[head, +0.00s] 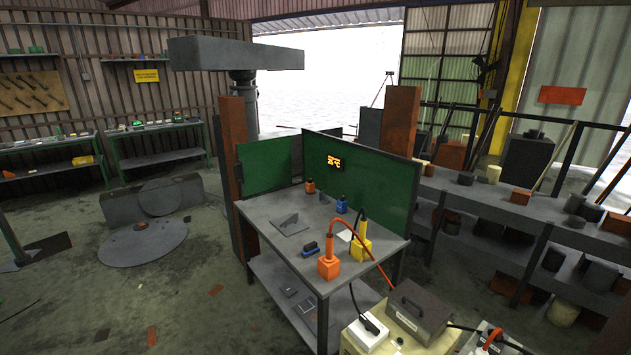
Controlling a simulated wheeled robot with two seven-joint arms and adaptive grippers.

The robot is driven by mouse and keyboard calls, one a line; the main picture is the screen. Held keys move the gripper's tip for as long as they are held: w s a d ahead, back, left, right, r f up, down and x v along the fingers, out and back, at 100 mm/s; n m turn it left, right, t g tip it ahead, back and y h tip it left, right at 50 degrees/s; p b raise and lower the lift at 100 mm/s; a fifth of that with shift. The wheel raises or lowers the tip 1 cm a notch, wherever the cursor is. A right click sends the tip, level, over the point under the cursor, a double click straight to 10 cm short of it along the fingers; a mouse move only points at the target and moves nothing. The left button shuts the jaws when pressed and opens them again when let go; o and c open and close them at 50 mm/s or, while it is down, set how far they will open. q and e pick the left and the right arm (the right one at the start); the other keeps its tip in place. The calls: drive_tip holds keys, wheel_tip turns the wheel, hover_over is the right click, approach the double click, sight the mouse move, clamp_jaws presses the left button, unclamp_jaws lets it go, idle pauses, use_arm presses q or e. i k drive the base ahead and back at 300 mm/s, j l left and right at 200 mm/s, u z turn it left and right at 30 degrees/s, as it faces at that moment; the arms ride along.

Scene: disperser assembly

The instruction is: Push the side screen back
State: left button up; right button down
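Two dark green screens stand upright at the edges of a grey metal table (262,212). The smaller left screen (265,167) runs along the table's far left side. The larger screen (385,190) runs along the back right side and bears a small black display (335,163) with orange marks. The two screens meet or nearly meet at the far corner; I cannot tell whether they touch. I cannot tell which one is the side screen. Neither of my grippers shows in the head view.
A grey case (418,311) stands in front. Shelving (480,202) is at right. Floor is open at left.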

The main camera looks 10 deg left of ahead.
sight(263, 164)
drive_tip(key=i+j+u, duration=0.2)
drive_tip(key=u, duration=0.25)
drive_tip(key=i+j+u, duration=0.2)
drive_tip(key=u, duration=0.25)
drive_tip(key=i+u, duration=0.45)
drive_tip(key=i, duration=1.2)
drive_tip(key=i+j+z, duration=0.15)
drive_tip(key=i, duration=0.3)
drive_tip(key=i+z, duration=0.15)
drive_tip(key=i, duration=0.25)
drive_tip(key=i+j+z, duration=0.2)
drive_tip(key=i, duration=0.25)
